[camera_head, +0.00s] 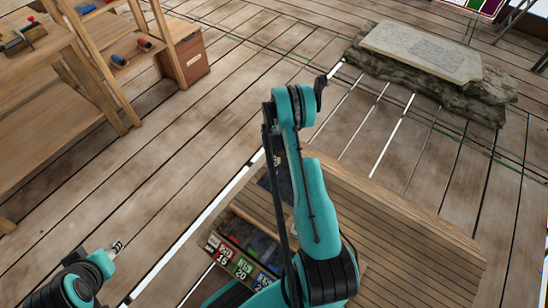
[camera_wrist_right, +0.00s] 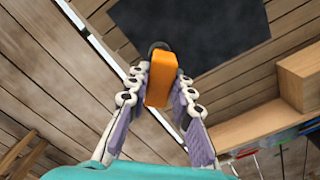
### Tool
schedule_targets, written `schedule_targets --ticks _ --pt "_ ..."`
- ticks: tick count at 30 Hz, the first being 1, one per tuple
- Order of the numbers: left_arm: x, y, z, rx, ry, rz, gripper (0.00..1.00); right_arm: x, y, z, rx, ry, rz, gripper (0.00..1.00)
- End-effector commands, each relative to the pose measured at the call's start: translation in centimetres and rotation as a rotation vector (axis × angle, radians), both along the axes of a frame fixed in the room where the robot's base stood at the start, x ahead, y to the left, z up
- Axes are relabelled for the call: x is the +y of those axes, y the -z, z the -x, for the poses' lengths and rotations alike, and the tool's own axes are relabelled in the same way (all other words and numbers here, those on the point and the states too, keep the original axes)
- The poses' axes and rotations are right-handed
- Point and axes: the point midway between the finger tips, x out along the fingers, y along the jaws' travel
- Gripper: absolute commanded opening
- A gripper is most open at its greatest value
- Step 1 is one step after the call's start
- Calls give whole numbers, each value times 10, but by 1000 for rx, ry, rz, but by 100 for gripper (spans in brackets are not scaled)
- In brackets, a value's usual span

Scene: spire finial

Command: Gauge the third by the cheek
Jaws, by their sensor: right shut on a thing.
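In the right wrist view my right gripper (camera_wrist_right: 161,88) is shut on an orange block-like piece (camera_wrist_right: 160,79), held between its two padded fingers. A dark rounded end shows just beyond the piece; I cannot tell whether it belongs to it. Beyond it lies a flat dark panel (camera_wrist_right: 205,28), apart from the fingers. In the head view my right arm hides most of the gripper and the held piece. My left gripper (camera_head: 117,247) is at the lower left, away from the bench; its finger state is too small to tell. I cannot identify the third or its cheek.
A pale stone slab (camera_head: 420,50) on a rough base is at the upper right. Wooden shelving (camera_head: 95,60) stands at the left. Plank floor between is clear.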

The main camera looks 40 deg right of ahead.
Motion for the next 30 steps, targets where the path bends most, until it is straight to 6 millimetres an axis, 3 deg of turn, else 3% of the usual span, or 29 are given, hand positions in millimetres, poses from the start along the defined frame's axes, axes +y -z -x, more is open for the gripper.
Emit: schedule_targets --ticks 18,30 --pt "0 0 0 0 0 0 40 0 19 0 0 0 0 0" --pt "0 0 0 0 0 0 40 0 19 0 0 0 0 0"
